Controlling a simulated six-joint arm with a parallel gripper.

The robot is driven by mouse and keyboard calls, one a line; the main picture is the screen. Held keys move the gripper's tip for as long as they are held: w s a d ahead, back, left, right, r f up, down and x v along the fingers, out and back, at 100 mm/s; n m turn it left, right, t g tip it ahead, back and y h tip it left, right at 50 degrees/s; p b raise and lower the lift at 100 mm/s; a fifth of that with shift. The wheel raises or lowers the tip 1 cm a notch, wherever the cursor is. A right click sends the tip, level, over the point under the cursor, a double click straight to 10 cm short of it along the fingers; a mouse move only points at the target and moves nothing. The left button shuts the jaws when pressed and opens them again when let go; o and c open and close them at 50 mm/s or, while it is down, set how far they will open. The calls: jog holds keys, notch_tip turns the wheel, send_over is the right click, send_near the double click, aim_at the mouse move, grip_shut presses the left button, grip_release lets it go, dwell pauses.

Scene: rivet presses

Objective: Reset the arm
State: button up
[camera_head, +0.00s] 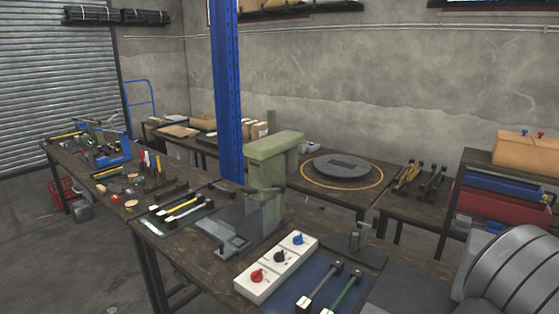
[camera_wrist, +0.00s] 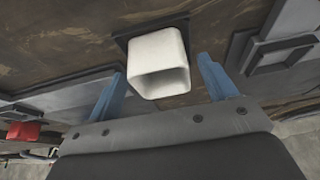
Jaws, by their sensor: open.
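My gripper (camera_wrist: 161,68) shows in the wrist view with its two blue fingers spread wide and nothing clamped between them. A white hollow square tube (camera_wrist: 158,82) sits beyond the fingers, in the gap between them as seen from the wrist, on a dark square pad on the brown tabletop. Clear gaps show between the tube and each finger. How far the tube lies from the fingertips is hard to tell. My gripper does not show in the head view. A large grey ribbed rounded body (camera_head: 515,270) fills the lower right corner there.
A green press (camera_head: 270,165) stands on the near bench. A white control box (camera_head: 277,268) with red, black and blue knobs and two hammers on a blue mat (camera_head: 305,280) lie in front. A blue post (camera_head: 226,95) rises behind. A grey square frame (camera_wrist: 283,55) lies right of the tube.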

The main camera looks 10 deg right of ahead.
jog(key=shift+w+d+f, duration=0.25)
jog(key=shift+w+d, duration=0.1)
jog(key=shift+s+f, duration=0.1)
jog(key=v, duration=1.2)
jog(key=x, duration=1.3)
jog(key=shift+r, duration=0.95)
jog(key=s+a, duration=1.3)
jog(key=shift+m, duration=0.3)
jog(key=w, duration=0.3)
jog(key=w+a, duration=0.1)
jog(key=w, duration=0.5)
jog(key=shift+a+r, duration=0.35)
jog(key=shift+a, duration=0.05)
jog(key=shift+m+g, duration=0.3)
jog(key=shift+m, duration=0.2)
jog(key=w+a, duration=0.1)
jog(key=w, duration=0.2)
jog(key=w+a, duration=0.2)
jog(key=w, duration=0.1)
jog(key=w+a+r, duration=0.1)
jog(key=w, duration=0.2)
jog(key=shift+w+a+r, duration=0.1)
jog(key=shift+w+a, duration=0.2)
jog(key=shift+a, duration=0.1)
jog(key=shift+w+a+r+h, duration=0.15)
jog(key=shift+w+a, duration=0.25)
jog(key=shift+w, duration=0.25)
jog(key=shift+w+a+r+h, duration=0.15)
jog(key=shift+w+a, duration=0.25)
jog(key=shift+w, duration=0.25)
